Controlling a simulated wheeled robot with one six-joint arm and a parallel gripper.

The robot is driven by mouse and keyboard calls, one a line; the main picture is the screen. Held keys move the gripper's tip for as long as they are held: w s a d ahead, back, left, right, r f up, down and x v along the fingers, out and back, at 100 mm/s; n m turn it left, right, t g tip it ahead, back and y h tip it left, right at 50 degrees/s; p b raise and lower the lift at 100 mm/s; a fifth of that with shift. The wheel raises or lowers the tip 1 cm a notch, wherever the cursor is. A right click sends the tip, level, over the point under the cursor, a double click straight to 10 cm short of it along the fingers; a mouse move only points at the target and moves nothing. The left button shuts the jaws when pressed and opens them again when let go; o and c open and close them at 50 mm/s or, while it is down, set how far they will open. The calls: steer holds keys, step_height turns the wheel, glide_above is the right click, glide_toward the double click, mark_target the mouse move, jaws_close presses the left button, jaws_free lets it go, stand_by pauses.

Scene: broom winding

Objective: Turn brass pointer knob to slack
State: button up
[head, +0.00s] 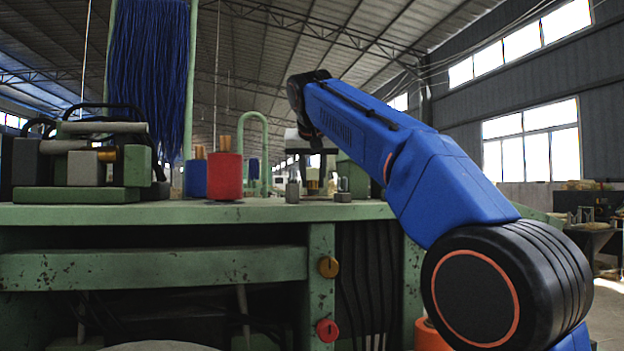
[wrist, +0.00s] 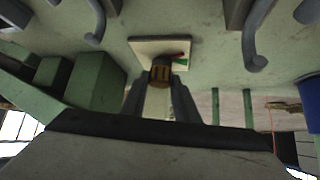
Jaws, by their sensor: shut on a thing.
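The brass knob (wrist: 161,72) stands on a pale square plate (wrist: 146,47) in the wrist view. The plate carries a red mark (wrist: 179,55) and a green mark (wrist: 182,63) at the right of the knob. My gripper (wrist: 160,90) is shut on the knob, with one grey finger on each side of it. Which way the knob's pointer faces cannot be told, as the fingers hide part of it. In the head view my blue arm reaches over the green bench (head: 270,212), and my gripper is small and hard to make out.
A red cylinder (head: 228,177) and a blue one (head: 195,179) stand on the bench left of my gripper. Grey hooks (wrist: 256,52) flank the plate. Yellow (head: 328,267) and red (head: 327,330) knobs sit on the bench's front.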

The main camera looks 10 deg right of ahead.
steer(key=n+y, duration=0.1)
steer(key=n, duration=0.1)
steer(key=n+y, duration=0.2)
steer(key=shift+d+n, duration=0.3)
steer(key=shift+d, duration=0.1)
steer(key=shift+w+d+n+g+y, duration=0.1)
steer(key=shift+n+g+y, duration=0.1)
steer(key=shift+n+y, duration=0.85)
steer(key=shift+d+n+g+y, duration=0.1)
steer(key=shift+n+g+y, duration=0.1)
steer(key=shift+n+y, duration=0.8)
steer(key=shift+n, duration=0.35)
steer(key=o, duration=1.1)
steer(key=shift+c, duration=0.2)
steer(key=v, duration=1.7)
steer(key=shift+r, duration=0.2)
